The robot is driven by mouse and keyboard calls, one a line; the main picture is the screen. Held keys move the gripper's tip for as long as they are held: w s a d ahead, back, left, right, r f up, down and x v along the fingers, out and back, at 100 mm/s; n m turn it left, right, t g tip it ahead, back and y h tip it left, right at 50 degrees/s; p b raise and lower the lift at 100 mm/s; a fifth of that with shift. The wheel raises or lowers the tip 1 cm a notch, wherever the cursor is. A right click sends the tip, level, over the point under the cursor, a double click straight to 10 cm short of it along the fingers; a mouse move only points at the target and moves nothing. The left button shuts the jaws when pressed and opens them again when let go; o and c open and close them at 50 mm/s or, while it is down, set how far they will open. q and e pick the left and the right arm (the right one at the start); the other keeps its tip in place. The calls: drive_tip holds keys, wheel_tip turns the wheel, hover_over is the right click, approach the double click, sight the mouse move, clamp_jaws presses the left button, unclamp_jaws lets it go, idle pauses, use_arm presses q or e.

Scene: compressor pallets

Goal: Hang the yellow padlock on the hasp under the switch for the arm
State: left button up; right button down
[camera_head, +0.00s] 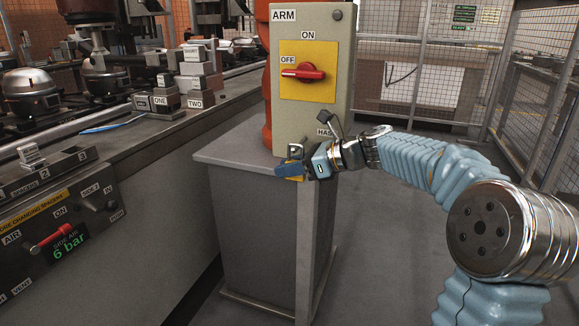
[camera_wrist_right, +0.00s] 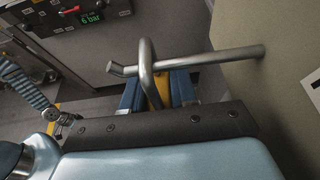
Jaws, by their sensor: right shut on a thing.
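The yellow padlock (camera_wrist_right: 188,88) is between the blue fingers of my right gripper (camera_head: 290,169), which is shut on it. In the right wrist view its steel shackle (camera_wrist_right: 148,78) rises and crosses the hasp's metal rod (camera_wrist_right: 205,59). The shackle appears to loop around the rod, seen nearly edge-on. The rod juts out from the pale switch box (camera_head: 307,118) and has a bent-up tip. The red switch (camera_head: 303,73) labelled ARM sits above on a yellow plate, its handle towards OFF. A ribbed arm with a dark end shows small in the wrist view; its jaws are unclear.
The switch box stands on a grey cabinet (camera_head: 250,190). A workbench with compressors (camera_head: 32,92) and a control panel (camera_head: 60,225) run along the left. Wire fencing (camera_head: 440,60) closes off the back and right. Open floor lies right of the cabinet.

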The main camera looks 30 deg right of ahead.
drive_tip(key=shift+f, duration=0.25)
drive_tip(key=c, duration=0.8)
unclamp_jaws()
drive_tip(key=shift+d, duration=0.1)
drive_tip(key=v, duration=1.3)
drive_tip(key=shift+s+d+r+p, duration=0.2)
drive_tip(key=shift+s+r+p, duration=0.1)
drive_tip(key=shift+p, duration=0.15)
